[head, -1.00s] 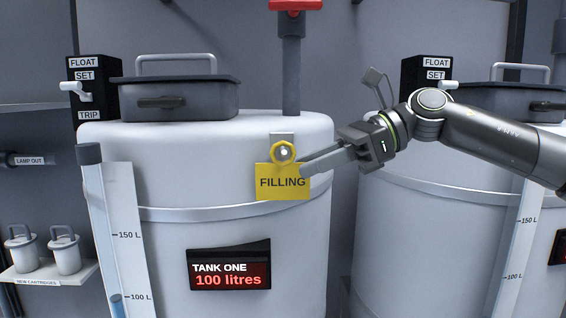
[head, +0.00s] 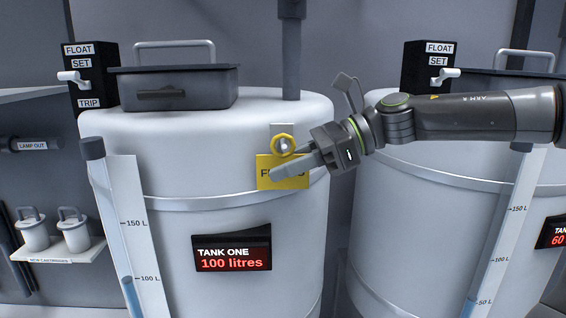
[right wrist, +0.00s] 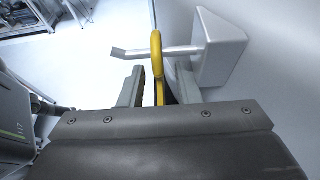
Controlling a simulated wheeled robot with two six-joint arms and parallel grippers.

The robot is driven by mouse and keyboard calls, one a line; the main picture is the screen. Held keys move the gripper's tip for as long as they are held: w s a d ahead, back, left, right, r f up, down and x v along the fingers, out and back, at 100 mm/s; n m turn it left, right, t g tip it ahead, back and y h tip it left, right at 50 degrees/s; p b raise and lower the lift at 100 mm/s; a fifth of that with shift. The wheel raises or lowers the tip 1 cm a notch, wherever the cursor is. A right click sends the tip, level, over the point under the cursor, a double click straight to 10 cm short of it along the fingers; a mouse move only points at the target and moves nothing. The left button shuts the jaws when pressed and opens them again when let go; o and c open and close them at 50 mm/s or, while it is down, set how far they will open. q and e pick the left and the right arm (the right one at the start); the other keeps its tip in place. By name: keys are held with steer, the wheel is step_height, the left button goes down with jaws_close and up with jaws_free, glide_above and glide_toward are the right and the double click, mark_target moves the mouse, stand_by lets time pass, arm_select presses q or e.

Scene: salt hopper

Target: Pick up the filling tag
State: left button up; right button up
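The yellow filling tag (head: 265,183) hangs by its ring from a peg on a bracket (head: 283,131) on the front of tank one. My right gripper (head: 280,172) comes in from the right, with a finger in front of the tag hiding much of its lettering. In the right wrist view the tag (right wrist: 157,60) stands edge-on between the two fingers of the right gripper (right wrist: 160,88). The peg still passes through the ring. My left gripper is out of view.
Tank one (head: 230,225) carries a lidded grey box (head: 175,88), a float switch box (head: 92,78) and a display (head: 232,254) reading 100 litres. A second tank (head: 400,235) stands to the right. A shelf of cartridges (head: 60,250) is at the left.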

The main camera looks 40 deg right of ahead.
steer(key=shift+w+a+f, duration=0.15)
steer(key=shift+w+a, duration=0.1)
steer(key=shift+c, duration=0.4)
jaws_close()
steer(key=shift+r, duration=0.25)
stand_by(0.4)
